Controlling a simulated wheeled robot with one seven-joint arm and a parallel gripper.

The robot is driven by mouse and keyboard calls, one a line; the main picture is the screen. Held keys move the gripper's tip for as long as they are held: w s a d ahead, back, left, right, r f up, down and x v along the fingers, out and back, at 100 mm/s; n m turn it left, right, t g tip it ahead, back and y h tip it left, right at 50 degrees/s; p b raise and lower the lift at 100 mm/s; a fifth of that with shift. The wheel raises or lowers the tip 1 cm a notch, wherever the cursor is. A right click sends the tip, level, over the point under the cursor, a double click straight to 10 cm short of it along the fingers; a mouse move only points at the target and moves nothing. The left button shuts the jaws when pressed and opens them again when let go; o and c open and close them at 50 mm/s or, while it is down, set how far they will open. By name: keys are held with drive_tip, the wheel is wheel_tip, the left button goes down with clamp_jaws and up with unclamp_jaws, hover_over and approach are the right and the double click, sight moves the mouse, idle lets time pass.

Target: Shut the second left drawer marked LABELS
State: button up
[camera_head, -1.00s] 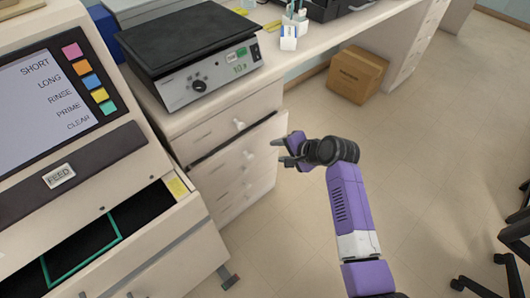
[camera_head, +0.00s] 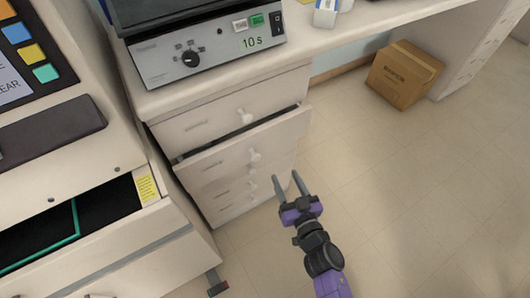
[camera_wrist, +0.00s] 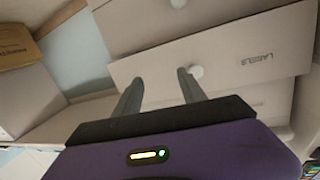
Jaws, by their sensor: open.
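The LABELS drawer (camera_head: 230,150) is the second one down in the white drawer unit under the hotplate-like device. It stands partly open, with a dark gap along its top edge. Its round white knob (camera_head: 254,155) is on the front. In the wrist view the drawer front (camera_wrist: 225,55) bears the word LABELS, and its knob (camera_wrist: 196,71) shows just beyond one fingertip. My gripper (camera_head: 288,180) is open and empty, with its two fingers pointing at the drawer unit, in front of and a little right of the knob. Whether a finger touches the drawer I cannot tell.
The closed top drawer (camera_head: 225,112) is above, and lower drawers (camera_head: 235,188) are below. A staining machine (camera_head: 60,185) with an open tray stands at left. A cardboard box (camera_head: 404,75) lies on the floor at the back right. The floor at right is clear.

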sight(257, 159)
drive_tip(key=w+a+n+y+b, duration=0.1)
drive_tip(key=a, duration=0.1)
drive_tip(key=w+a+r+n+y+b, duration=0.1)
drive_tip(key=a, duration=0.2)
drive_tip(key=w+a+r+n+y, duration=0.1)
drive_tip(key=a, duration=0.2)
drive_tip(key=shift+w+r+g+y+b, duration=0.25)
drive_tip(key=shift+w+g+y+b, duration=0.05)
drive_tip(key=shift+w+y+b, duration=0.1)
drive_tip(key=shift+w+a+r, duration=0.1)
drive_tip(key=shift+w+a, duration=0.3)
drive_tip(key=shift+w, duration=0.15)
clamp_jaws()
idle(0.7)
